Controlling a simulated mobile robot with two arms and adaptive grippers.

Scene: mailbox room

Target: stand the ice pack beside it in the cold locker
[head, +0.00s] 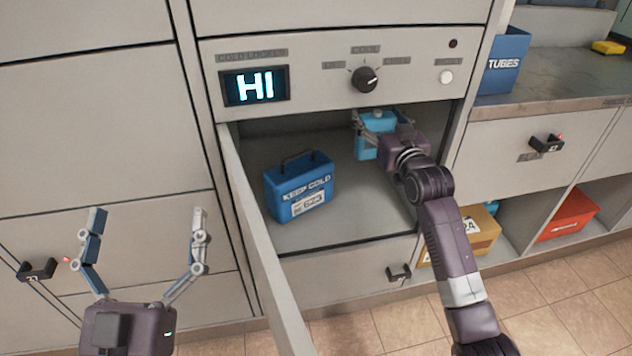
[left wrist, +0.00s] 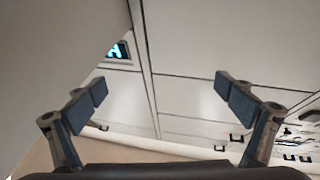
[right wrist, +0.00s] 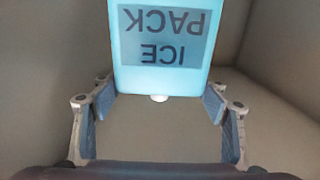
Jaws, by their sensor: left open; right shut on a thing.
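The light blue ice pack (head: 368,148) is inside the open cold locker (head: 350,213), toward its right side. My right gripper (head: 378,122) is shut on the ice pack. In the right wrist view the ice pack (right wrist: 163,50) sits between the fingers, its printed label upside down in that picture. Whether its base touches the locker floor I cannot tell. The blue KEEP COLD box (head: 300,187) with a dark handle stands on the locker floor to the left of the ice pack, apart from it. My left gripper (head: 145,238) is open and empty outside the locker.
The locker door (head: 262,245) stands open between my left gripper and the compartment. The panel above has a display reading HI (head: 255,86) and a dial (head: 365,79). A blue TUBES bin (head: 504,62) is on the counter at right. Locker floor between box and pack is clear.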

